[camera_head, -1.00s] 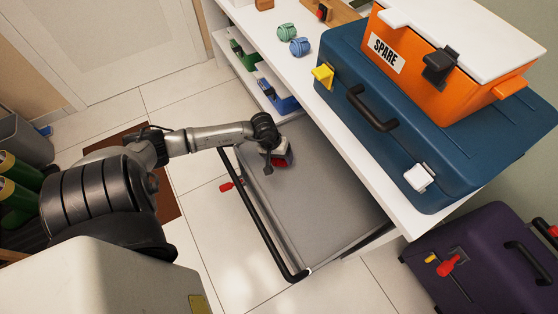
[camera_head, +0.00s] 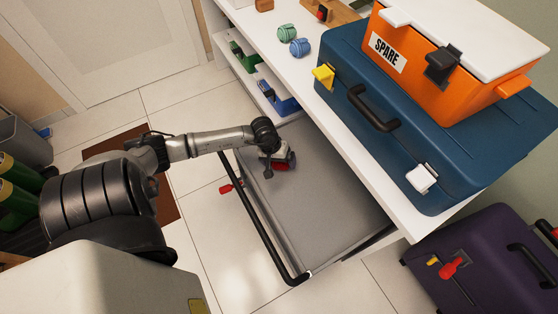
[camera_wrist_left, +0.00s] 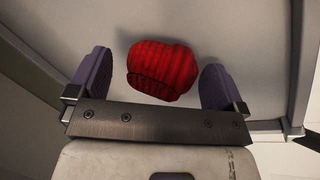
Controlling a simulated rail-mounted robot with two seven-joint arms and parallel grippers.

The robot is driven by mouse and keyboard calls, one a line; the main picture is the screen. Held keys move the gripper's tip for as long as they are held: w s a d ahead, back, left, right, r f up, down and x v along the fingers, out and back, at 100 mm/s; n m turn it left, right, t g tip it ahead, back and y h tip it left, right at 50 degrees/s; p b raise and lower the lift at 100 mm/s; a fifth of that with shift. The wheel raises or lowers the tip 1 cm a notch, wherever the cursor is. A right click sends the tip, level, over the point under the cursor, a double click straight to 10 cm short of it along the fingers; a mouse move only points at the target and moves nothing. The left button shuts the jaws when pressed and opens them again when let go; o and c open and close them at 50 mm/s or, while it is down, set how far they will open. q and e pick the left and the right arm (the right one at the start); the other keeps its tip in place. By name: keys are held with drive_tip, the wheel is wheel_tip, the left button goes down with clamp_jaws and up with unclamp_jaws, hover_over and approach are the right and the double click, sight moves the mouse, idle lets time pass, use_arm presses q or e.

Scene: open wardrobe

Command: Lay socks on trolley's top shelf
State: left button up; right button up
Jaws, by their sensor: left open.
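The red ribbed socks (camera_wrist_left: 162,72), a rolled bundle, lie on the grey surface between the two purple fingers of my left gripper (camera_wrist_left: 152,82) in the left wrist view. The fingers are apart, with a gap on both sides of the socks. In the head view the left gripper (camera_head: 277,163) is over the far left part of the trolley's grey top shelf (camera_head: 320,190), and the red socks (camera_head: 281,167) show partly below it. The gripper hides much of them. My right gripper is not in view.
The trolley's black handle (camera_head: 268,225) runs along its near left side. The white counter (camera_head: 345,125) overhangs the shelf's right side and carries a blue case (camera_head: 440,120) and an orange box (camera_head: 450,60). Most of the shelf is bare.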

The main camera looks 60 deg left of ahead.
use_arm(q)
drive_tip(key=p+v, duration=0.5)
drive_tip(key=v, duration=0.6)
drive_tip(key=w+d+r+n+t+h, duration=0.2)
drive_tip(key=d+r+n+t+h, duration=0.1)
drive_tip(key=d+n, duration=0.3)
drive_tip(key=w+d+r+n+t+h, duration=0.1)
drive_tip(key=d+r+n+t+h, duration=0.25)
drive_tip(key=d, duration=0.45)
wheel_tip(320, 180, up, 6)
drive_tip(key=w+d+n+t+y, duration=0.15)
drive_tip(key=n+t+y, duration=0.25)
drive_tip(key=n+t, duration=0.95)
drive_tip(key=s+f+n+g+y, duration=0.3)
drive_tip(key=n+g+y, duration=0.15)
drive_tip(key=n, duration=0.95)
drive_tip(key=s+f+n+g+y, duration=0.2)
drive_tip(key=s+n+g+y, duration=0.3)
drive_tip(key=n, duration=0.9)
drive_tip(key=s+d+f+n+g+h, duration=0.5)
drive_tip(key=s+d+n+g, duration=0.3)
drive_tip(key=s+n+g, duration=0.1)
drive_tip(key=shift+s+d+p, duration=0.25)
drive_tip(key=shift+d+p, duration=0.1)
drive_tip(key=shift+d, duration=0.05)
